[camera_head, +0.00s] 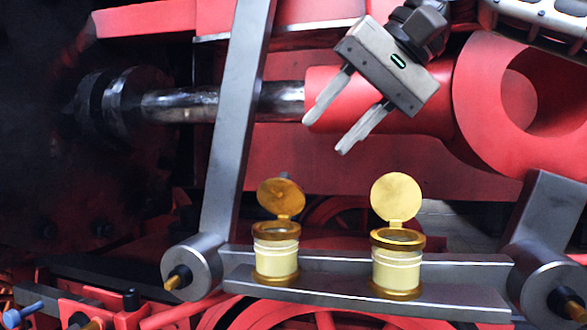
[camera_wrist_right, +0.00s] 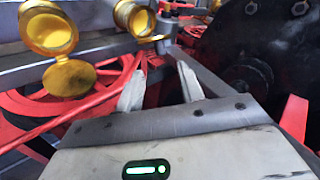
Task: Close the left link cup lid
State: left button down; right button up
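The left link cup (camera_head: 277,262) is a cream and brass oil cup on a grey steel link. Its round brass lid (camera_head: 281,198) stands open, raised above the cup's rim. The right link cup (camera_head: 397,268) also has its brass lid (camera_head: 396,196) standing open. Both cups show at the top left of the wrist view, where the left link cup (camera_wrist_right: 132,18) is partly cut off. My right gripper (camera_head: 323,137) is above the cups, fingers apart and empty, pointing down and left. It touches neither lid. In the wrist view its fingertips (camera_wrist_right: 160,70) are also apart. My left gripper is out of view.
A slanted grey bar (camera_head: 235,130) rises left of the cups. A red cylinder and ring (camera_head: 470,90) lie behind my right gripper. Grey pin ends (camera_head: 192,266) flank the link. Open space lies between the gripper and the lids.

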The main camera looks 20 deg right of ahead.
aim_at(288, 176)
jog(key=x, duration=0.8)
jog(key=shift+w+a, duration=0.1)
grip_shut()
